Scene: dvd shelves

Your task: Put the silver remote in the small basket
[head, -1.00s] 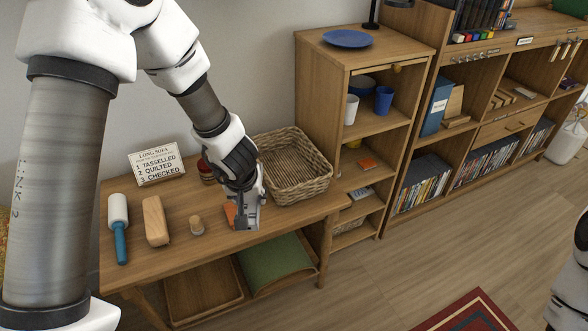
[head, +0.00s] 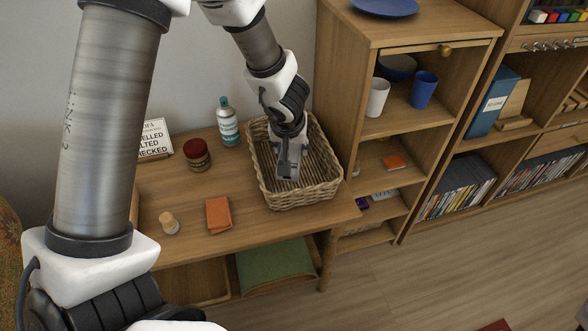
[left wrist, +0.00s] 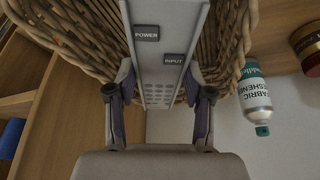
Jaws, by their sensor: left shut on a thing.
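The silver remote (left wrist: 165,45) shows large in the left wrist view, with POWER and INPUT buttons facing the camera. My left gripper (left wrist: 158,95) is shut on it, one finger at each side. In the head view my left gripper (head: 288,172) is over the wicker basket (head: 306,198), pointing down; the remote is hard to make out there. The basket stands on the wooden table and also shows behind the remote in the left wrist view (left wrist: 85,40). I cannot tell whether the remote touches the basket floor. My right gripper is not in view.
Left of the basket stand a fabric refresher bottle (head: 228,122), a dark red jar (head: 197,155), an orange notebook (head: 218,215) and a wooden peg (head: 169,223). A wooden shelf unit (head: 345,75) with cups stands close on the basket's right.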

